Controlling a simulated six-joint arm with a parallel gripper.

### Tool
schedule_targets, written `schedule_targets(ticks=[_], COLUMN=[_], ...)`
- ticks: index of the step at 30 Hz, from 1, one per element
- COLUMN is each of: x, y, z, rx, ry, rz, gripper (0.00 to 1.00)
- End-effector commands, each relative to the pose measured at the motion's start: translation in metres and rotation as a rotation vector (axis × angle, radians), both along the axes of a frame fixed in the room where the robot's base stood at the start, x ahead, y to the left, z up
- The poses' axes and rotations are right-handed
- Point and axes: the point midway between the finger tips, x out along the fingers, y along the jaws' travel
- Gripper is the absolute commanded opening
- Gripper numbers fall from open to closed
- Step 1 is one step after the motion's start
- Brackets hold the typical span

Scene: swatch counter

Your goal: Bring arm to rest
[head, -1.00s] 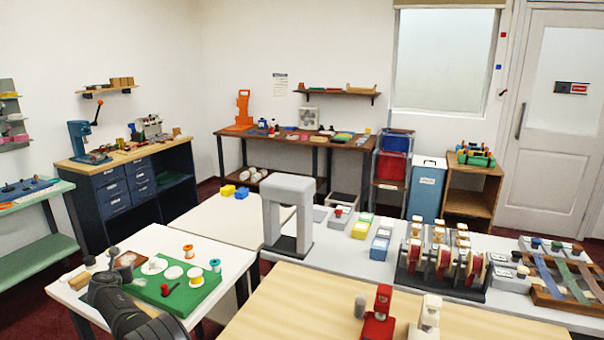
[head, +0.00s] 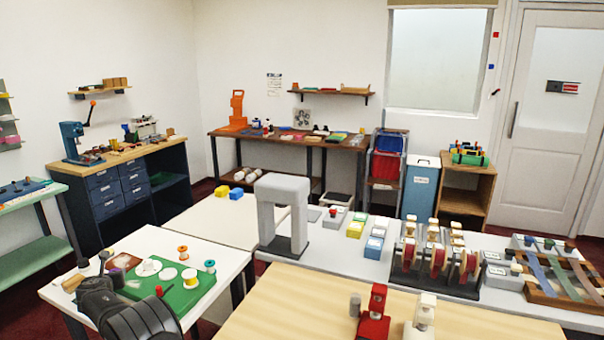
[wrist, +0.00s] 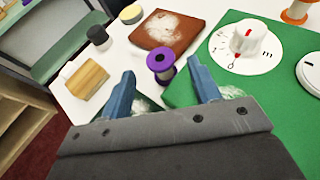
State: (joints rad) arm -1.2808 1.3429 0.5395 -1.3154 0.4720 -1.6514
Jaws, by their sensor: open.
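My gripper (wrist: 163,85) shows in the wrist view with its two blue fingers apart. Nothing is held between them. A purple spool (wrist: 162,62) stands just beyond the fingertips, in the gap as seen from the wrist; I cannot tell whether the fingers touch it. In the head view, my dark arm is over the near edge of the white table (head: 60,294) at lower left, and the fingers cannot be made out there.
A green mat (head: 193,298) bears white discs, a red-pointed dial (wrist: 246,43) and spools. A brown powdery board (wrist: 168,37), a wooden block (wrist: 88,80) and a black-topped jar (wrist: 98,36) stand close by. A grey arch (head: 270,215) stands to the right.

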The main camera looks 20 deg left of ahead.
Motion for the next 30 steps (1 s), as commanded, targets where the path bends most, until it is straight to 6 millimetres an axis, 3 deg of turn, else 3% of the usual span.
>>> schedule_targets(ticks=[22,30], x=[-0.056,-0.033], y=[-0.054,-0.034], z=[0.033,0.019], rx=[0.000,0.000], ry=[0.000,0.000], rz=[0.004,0.000], gripper=[0.57,0.57])
